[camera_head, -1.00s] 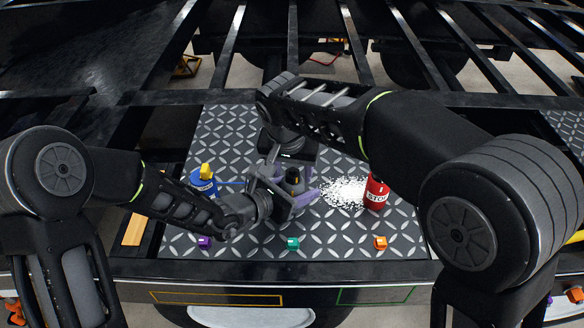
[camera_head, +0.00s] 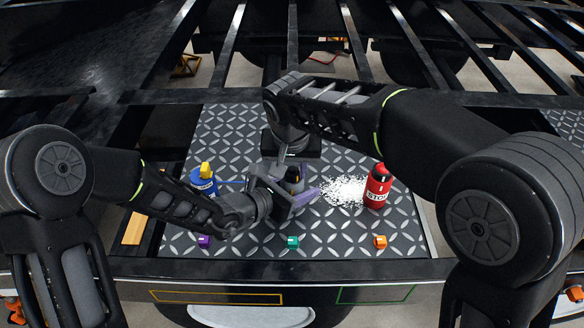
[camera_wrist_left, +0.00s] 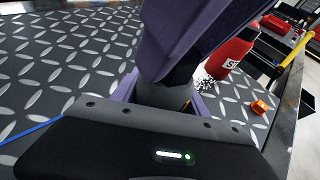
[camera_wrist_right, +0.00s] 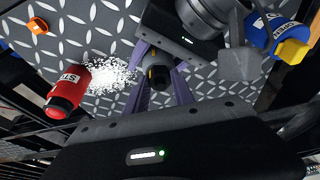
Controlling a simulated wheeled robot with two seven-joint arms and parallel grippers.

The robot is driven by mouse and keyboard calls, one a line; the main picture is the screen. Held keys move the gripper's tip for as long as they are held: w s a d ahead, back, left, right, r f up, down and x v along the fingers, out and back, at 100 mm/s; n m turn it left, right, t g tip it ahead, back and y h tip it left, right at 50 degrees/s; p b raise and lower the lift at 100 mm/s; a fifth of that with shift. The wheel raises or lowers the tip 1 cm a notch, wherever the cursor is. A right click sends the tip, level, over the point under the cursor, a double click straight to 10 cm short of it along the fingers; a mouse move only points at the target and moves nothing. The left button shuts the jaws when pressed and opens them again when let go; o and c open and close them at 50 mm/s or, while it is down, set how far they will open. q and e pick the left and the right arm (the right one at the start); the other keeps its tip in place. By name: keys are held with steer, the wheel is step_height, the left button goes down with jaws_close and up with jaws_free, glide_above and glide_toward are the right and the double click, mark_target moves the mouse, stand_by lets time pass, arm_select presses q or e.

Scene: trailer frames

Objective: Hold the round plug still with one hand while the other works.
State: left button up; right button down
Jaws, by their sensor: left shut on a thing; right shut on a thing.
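The round plug (camera_head: 294,176) stands on the patterned plate, mostly hidden between my two grippers. In the left wrist view its dark grey lower part (camera_wrist_left: 163,95) shows. In the right wrist view its dark top with a yellowish mark (camera_wrist_right: 158,76) shows between purple fingers. My left gripper (camera_head: 302,195) comes in from the side and is shut on the plug low down. My right gripper (camera_head: 291,168) comes down from above and is shut on its upper part; its purple finger fills much of the left wrist view.
A blue canister (camera_head: 204,185) with yellow top and blue cable stands left. A red bottle marked STOP (camera_head: 377,190) stands right, beside spilled white grains (camera_head: 345,190). Small purple (camera_head: 205,241), teal (camera_head: 293,242) and orange (camera_head: 380,242) pieces lie near the front edge.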

steer(key=n+y, duration=0.1)
steer(key=n, duration=0.2)
steer(key=shift+d, duration=0.1)
steer(key=n+y, duration=0.1)
steer(key=n, duration=0.3)
steer(key=shift+n+g, duration=0.3)
arm_select(q)
steer(key=shift+d, duration=0.1)
arm_select(e)
steer(key=n+g, duration=0.1)
steer(key=n, duration=0.2)
steer(key=n+y, duration=0.1)
steer(key=n, duration=0.3)
steer(key=shift+a+g, duration=0.2)
steer(key=shift+g, duration=0.2)
steer(key=c, duration=1)
jaws_free()
steer(key=shift+s, duration=0.1)
steer(key=shift+d+r, duration=0.1)
steer(key=shift+r, duration=0.2)
steer(key=v, duration=1.1)
steer(key=shift+d, duration=0.3)
